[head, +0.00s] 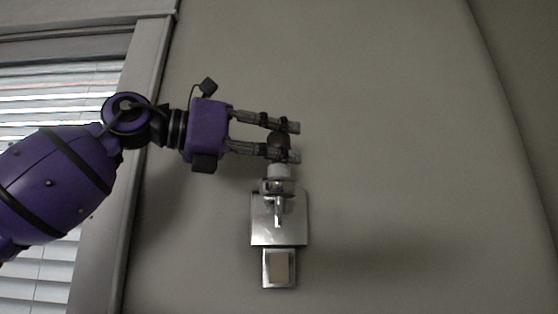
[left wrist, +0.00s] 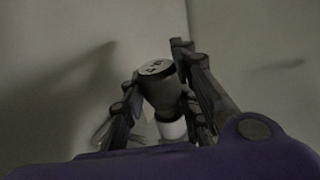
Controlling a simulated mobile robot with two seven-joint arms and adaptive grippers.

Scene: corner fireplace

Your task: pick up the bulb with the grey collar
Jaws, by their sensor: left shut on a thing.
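A dark bulb (head: 279,140) stands upright at the top of a metal wall fitting (head: 265,225). My left gripper (head: 297,141) reaches in from the left and is shut on the bulb, one finger on each side of it. A grey collar cannot be told apart from this part. My right gripper is not in view.
The fitting has a metal plate with a smaller framed plate (head: 279,268) below it, on a plain grey wall (head: 400,120). A window with blinds (head: 50,95) and its frame (head: 140,110) are at the left. The wall right of the fitting is clear.

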